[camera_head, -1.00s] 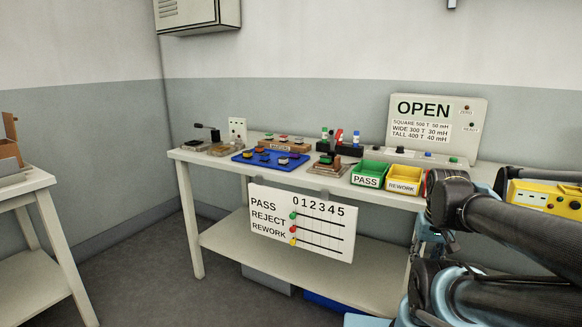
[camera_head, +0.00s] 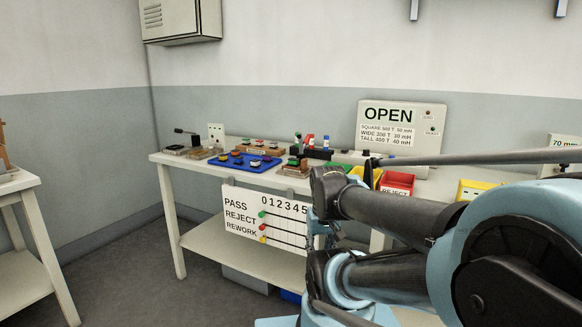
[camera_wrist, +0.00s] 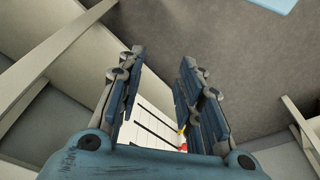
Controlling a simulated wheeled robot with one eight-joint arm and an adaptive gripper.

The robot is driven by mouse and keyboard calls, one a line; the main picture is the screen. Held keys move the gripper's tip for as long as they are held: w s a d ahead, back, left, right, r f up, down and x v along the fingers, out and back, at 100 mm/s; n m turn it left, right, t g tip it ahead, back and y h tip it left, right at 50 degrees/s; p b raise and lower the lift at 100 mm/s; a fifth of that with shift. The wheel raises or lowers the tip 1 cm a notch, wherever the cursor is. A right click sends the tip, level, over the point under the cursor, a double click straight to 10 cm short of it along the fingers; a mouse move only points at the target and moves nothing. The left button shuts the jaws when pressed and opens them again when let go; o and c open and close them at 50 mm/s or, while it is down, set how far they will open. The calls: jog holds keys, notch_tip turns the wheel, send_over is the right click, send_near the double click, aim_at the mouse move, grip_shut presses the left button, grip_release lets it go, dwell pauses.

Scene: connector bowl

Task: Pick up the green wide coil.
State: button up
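Small coils lie on the blue tray (camera_head: 245,163) on the bench, some with dark or green tops; they are too small to tell which is the green wide coil. A small greenish part sits on the brown test stand (camera_head: 296,168) right of the tray. My gripper (camera_wrist: 163,58) is open and empty in the wrist view, its two fingers spread apart. In the head view it hangs in front of the bench's front edge, partly hidden by my arm, well away from the tray and stand.
The white tally board (camera_head: 250,212) hangs on the bench (camera_head: 172,160) front, close to my gripper. A red bin (camera_head: 397,184) stands to the right; my arm covers much of the green and yellow bins. The OPEN sign (camera_head: 398,127) stands at the back.

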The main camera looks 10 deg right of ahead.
jog(key=o, duration=0.3)
jog(key=shift+s+r, duration=0.15)
jog(key=w+a+r+m+y, duration=0.1)
jog(key=w+r+m+y, duration=0.1)
jog(key=w+r+m, duration=1.35)
jog(key=w+d+r+m+y, duration=0.1)
jog(key=w+d+r+m, duration=0.15)
jog(key=w+r, duration=0.4)
jog(key=w+d+r+m, duration=0.1)
jog(key=w+r+m, duration=0.3)
jog(key=w, duration=0.6)
jog(key=w+d+r+m+y, duration=0.1)
jog(key=w+d+r+m, duration=0.15)
jog(key=w+r, duration=0.45)
send_over(293, 159)
jog(key=d, duration=0.2)
jog(key=shift+m, duration=0.45)
jog(key=f, duration=0.8)
jog(key=s+f, duration=0.1)
jog(key=f, duration=0.3)
jog(key=shift+d, duration=0.1)
jog(key=shift+x, duration=2.65)
jog(key=shift+s, duration=0.1)
grip_shut()
